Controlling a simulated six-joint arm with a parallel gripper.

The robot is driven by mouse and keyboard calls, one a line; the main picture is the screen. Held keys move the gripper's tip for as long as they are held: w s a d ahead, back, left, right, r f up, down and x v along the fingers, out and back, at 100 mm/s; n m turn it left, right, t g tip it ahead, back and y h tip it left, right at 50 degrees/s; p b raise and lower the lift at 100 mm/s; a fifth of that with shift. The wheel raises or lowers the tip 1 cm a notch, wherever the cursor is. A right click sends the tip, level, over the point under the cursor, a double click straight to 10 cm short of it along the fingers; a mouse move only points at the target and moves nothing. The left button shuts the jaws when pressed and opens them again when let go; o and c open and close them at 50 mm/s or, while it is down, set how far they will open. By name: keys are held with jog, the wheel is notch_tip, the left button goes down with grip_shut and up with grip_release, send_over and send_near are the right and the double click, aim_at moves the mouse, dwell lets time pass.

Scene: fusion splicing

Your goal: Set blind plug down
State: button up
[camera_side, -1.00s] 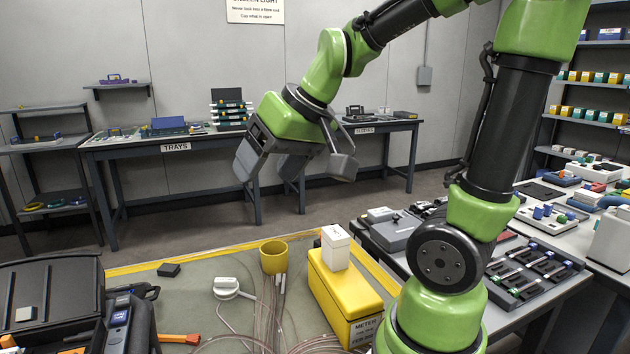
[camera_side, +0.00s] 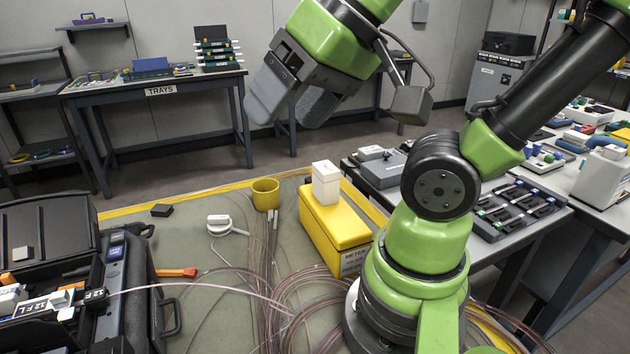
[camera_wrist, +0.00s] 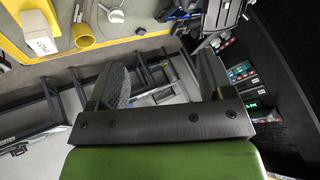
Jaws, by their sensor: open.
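My gripper (camera_side: 288,108) is high above the far edge of the work mat in the side view, its jaws apart and nothing seen between them. In the wrist view the two fingers of my gripper (camera_wrist: 163,82) are also apart, with only background between them. I cannot pick out a blind plug for certain. A small black block (camera_side: 161,210) lies on the mat near its far edge, apart from my gripper; whether it is the plug I cannot tell.
A yellow cup (camera_side: 265,194), a white box (camera_side: 326,185) on a yellow meter case (camera_side: 335,232) and a white round item (camera_side: 220,225) stand on the mat (camera_side: 190,250). Loose fibre coils (camera_side: 300,300) spread in front. An open black case (camera_side: 45,230) is at left.

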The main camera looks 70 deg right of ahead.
jog(key=w+d+f+m+h, duration=0.1)
jog(key=w+d+f, duration=0.25)
jog(key=d, duration=0.25)
jog(key=w+d+f+g+h, duration=0.1)
jog(key=w+d+f, duration=0.1)
jog(key=w+d, duration=0.35)
jog(key=w+d+f+m+h, duration=0.1)
jog(key=w+d+f, duration=0.15)
jog(key=d, duration=0.45)
jog(key=s+d+f+g, duration=0.1)
jog(key=d+f, duration=0.4)
jog(key=s+d+f, duration=0.1)
jog(key=d+f, duration=0.4)
jog(key=f, duration=0.1)
jog(key=s+d+f+g+h, duration=0.1)
jog(key=d+f, duration=0.3)
jog(key=f, duration=0.2)
jog(key=shift+s+d+m+g, duration=0.25)
jog(key=shift+d+m+g, duration=0.05)
jog(key=shift+d+m, duration=0.1)
jog(key=shift+d+x, duration=0.15)
jog(key=shift+x, duration=1.45)
jog(key=shift+d+x, duration=0.15)
jog(key=shift+x, duration=1.4)
jog(key=shift+w+r, duration=0.1)
jog(key=shift+r, duration=0.05)
jog(key=c, duration=1.1)
